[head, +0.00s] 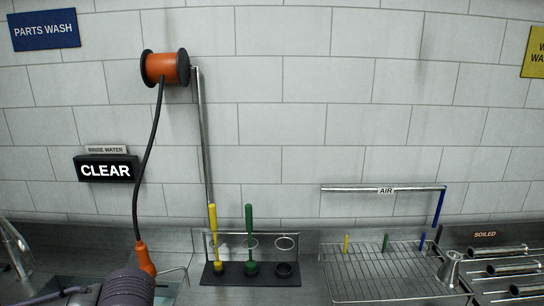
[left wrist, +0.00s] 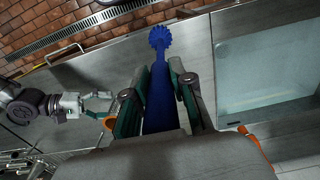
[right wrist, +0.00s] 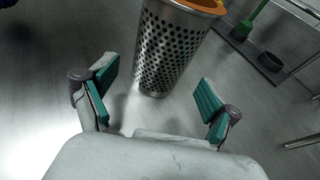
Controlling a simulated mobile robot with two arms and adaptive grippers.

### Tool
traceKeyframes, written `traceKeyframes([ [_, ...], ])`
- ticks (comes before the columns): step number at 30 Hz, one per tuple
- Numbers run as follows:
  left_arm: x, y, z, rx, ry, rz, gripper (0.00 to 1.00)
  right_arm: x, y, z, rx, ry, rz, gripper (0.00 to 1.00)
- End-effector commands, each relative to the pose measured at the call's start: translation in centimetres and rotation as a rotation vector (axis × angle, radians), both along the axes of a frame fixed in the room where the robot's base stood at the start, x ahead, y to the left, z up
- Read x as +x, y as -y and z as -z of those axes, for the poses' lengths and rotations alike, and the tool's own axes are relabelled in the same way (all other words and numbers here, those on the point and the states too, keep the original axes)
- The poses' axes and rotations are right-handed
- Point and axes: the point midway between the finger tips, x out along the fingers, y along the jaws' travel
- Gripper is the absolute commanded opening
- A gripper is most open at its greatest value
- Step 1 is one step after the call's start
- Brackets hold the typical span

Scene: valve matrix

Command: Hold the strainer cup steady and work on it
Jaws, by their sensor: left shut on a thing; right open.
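The strainer cup (right wrist: 170,50) is a perforated metal cylinder with an orange rim, standing on the steel counter in the right wrist view. My right gripper (right wrist: 155,78) is open, with its fingers apart on either side of the cup's near side and a visible gap to it. My left gripper (left wrist: 158,72) is shut on a blue brush (left wrist: 160,100), whose round bristled head points away from the gripper. In the left wrist view, an orange rim (left wrist: 108,122) shows partly hidden beside my left finger. Neither gripper shows clearly in the head view.
A black brush stand (head: 225,279) holds a yellow brush (head: 213,235) and a green brush (head: 249,235); its right cup (head: 287,270) is empty. An orange sprayer (head: 145,259) hangs on a hose. A wire rack (head: 370,285) stands right. A sink basin (left wrist: 265,65) lies right in the left wrist view.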

Motion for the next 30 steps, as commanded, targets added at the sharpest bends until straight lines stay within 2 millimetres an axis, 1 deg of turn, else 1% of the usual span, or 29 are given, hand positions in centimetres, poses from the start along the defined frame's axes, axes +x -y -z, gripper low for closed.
traceKeyframes([
  [1,0.0,0.0,0.4,0.000,0.001,0.000,0.00,0.5,-0.6,0.4,0.000,0.001,0.000,0.88],
  [3,0.0,0.0,0.6,0.000,0.001,0.000,0.00,0.9,-1.4,0.6,0.002,0.000,-0.001,0.88],
  [9,0.0,0.0,1.1,0.000,0.001,0.000,0.00,1.8,-2.7,1.1,0.000,0.001,-0.001,0.88],
  [14,0.0,0.0,1.2,0.000,0.001,0.000,0.00,2.1,-3.1,1.2,0.000,0.000,-0.001,0.88],
  [21,0.0,0.0,1.2,0.000,0.001,0.000,0.00,2.1,-3.2,1.2,0.000,0.001,-0.001,0.88],
  [22,0.0,0.0,1.2,0.000,0.001,0.000,0.00,2.1,-3.2,1.2,0.000,0.001,-0.001,0.86],
  [27,0.0,0.0,1.2,0.000,0.001,0.000,0.00,2.1,-3.2,1.2,0.000,0.001,-0.001,0.58],
  [28,0.0,0.0,1.2,0.000,0.001,0.000,0.00,2.1,-3.2,1.2,0.000,0.001,-0.001,0.55],
  [30,0.0,0.0,1.2,0.000,0.001,0.000,0.00,2.1,-3.2,1.2,0.000,0.001,-0.001,0.55],
])
